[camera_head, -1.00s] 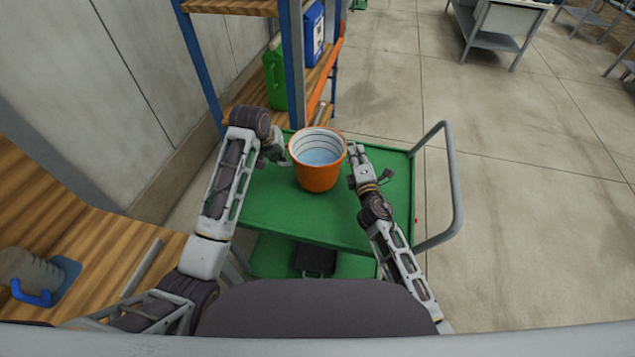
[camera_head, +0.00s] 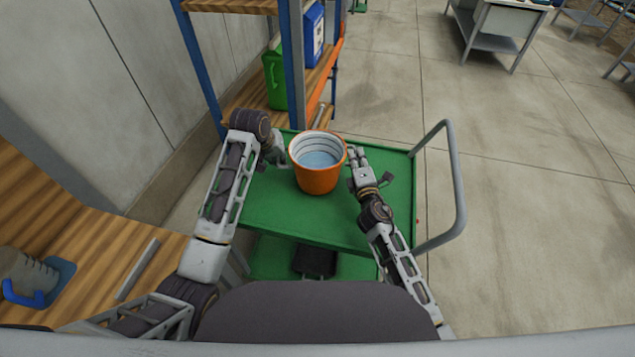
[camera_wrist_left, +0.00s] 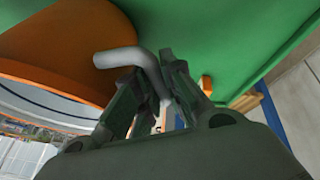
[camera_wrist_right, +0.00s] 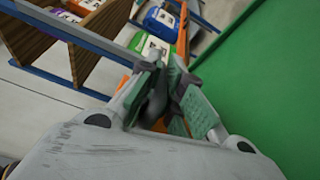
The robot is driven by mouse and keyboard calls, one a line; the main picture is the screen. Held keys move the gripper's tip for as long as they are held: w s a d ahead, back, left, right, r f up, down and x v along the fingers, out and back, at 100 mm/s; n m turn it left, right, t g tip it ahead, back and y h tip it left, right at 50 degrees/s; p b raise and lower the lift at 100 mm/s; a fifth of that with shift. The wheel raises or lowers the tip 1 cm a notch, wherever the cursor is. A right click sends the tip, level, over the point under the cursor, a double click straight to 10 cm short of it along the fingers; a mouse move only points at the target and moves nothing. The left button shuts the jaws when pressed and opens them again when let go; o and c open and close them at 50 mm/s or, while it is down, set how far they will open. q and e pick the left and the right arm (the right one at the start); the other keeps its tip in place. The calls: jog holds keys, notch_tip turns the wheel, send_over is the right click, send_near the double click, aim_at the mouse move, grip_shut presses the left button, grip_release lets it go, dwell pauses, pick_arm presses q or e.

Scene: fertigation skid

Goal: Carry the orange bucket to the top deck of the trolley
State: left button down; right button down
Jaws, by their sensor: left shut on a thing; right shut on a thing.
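The orange bucket (camera_head: 319,179) has a white inside with pale blue liquid in it. It is upright over the green top deck (camera_head: 270,205) of the trolley, near its far side; I cannot tell whether its base touches. My left gripper (camera_head: 281,158) is at the bucket's left side. In the left wrist view, it (camera_wrist_left: 160,95) is shut on a bent grey handle (camera_wrist_left: 117,59) beside the orange wall (camera_wrist_left: 60,50). My right gripper (camera_head: 354,152) is at the bucket's right side. In the right wrist view, its fingers (camera_wrist_right: 158,95) are closed around a grey piece, mostly hidden.
A shelf rack with blue posts (camera_head: 294,70) stands behind the trolley, holding a green canister (camera_head: 274,80) and a blue one (camera_head: 314,30). The trolley's grey push handle (camera_head: 455,180) rises at right. A dark box (camera_head: 315,260) sits on the lower deck. A wooden bench (camera_head: 90,240) is at left.

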pick_arm(q)
jog(key=shift+w+a+f+b, duration=0.1)
jog(key=shift+a+f+b, duration=0.1)
jog(key=shift+f+b, duration=0.25)
pick_arm(e)
jog(key=shift+d+f, duration=0.1)
jog(key=shift+f, duration=0.4)
pick_arm(q)
jog(key=c, duration=1.5)
grip_release()
jog(key=shift+c, duration=0.2)
pick_arm(e)
jog(key=c, duration=1.6)
grip_release()
pick_arm(q)
jog(key=shift+d, duration=0.1)
pick_arm(e)
jog(key=shift+o, duration=0.2)
jog(key=shift+s, duration=0.1)
pick_arm(q)
jog(key=shift+s+r, duration=0.1)
jog(key=shift+s, duration=0.1)
jog(key=shift+v, duration=3.9)
pick_arm(e)
jog(key=s+d, duration=0.1)
jog(key=s, duration=1)
jog(key=shift+s, duration=0.4)
jog(key=shift+d+r, duration=0.1)
jog(key=shift+r, duration=0.05)
